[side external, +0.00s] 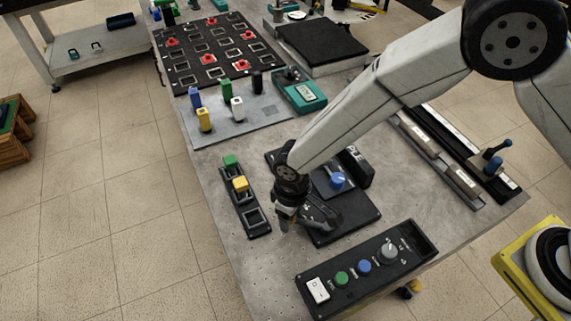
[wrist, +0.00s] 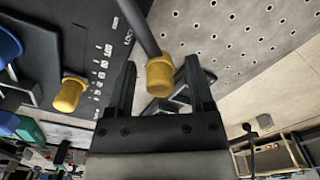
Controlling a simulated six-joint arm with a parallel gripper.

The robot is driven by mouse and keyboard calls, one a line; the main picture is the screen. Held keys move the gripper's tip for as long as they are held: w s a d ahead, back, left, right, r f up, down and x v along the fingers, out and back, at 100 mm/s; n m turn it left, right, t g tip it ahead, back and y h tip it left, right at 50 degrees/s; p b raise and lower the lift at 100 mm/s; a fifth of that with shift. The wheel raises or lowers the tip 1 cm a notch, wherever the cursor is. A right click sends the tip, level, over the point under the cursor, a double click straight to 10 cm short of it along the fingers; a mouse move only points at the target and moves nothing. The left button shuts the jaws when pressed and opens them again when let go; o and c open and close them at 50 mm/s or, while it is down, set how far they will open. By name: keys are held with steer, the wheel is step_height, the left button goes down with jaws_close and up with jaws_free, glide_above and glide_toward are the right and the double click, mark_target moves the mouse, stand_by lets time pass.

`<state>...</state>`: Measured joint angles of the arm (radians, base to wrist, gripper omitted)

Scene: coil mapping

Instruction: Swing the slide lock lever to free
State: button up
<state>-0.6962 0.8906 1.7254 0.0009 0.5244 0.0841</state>
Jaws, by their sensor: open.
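In the wrist view a dark lever rod with a yellow knob (wrist: 160,76) reaches down from the top. Its knob sits between the two fingers of my gripper (wrist: 160,66), which are open with a gap on each side. Lettering that seems to read LOCK is printed on the black panel (wrist: 98,30) left of the rod. In the side view my gripper (side external: 288,218) is low at the left edge of the black plate (side external: 352,214), and the lever cannot be made out there.
A second yellow knob (wrist: 71,93) stands beside a number scale on the panel. A blue knob (side external: 337,180) is on the plate. A control box (side external: 330,300) with buttons lies in front, and a tray of blocks (side external: 257,224) lies to the left. Bare table separates them.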

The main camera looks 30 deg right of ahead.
jaws_close()
stand_by(1.4)
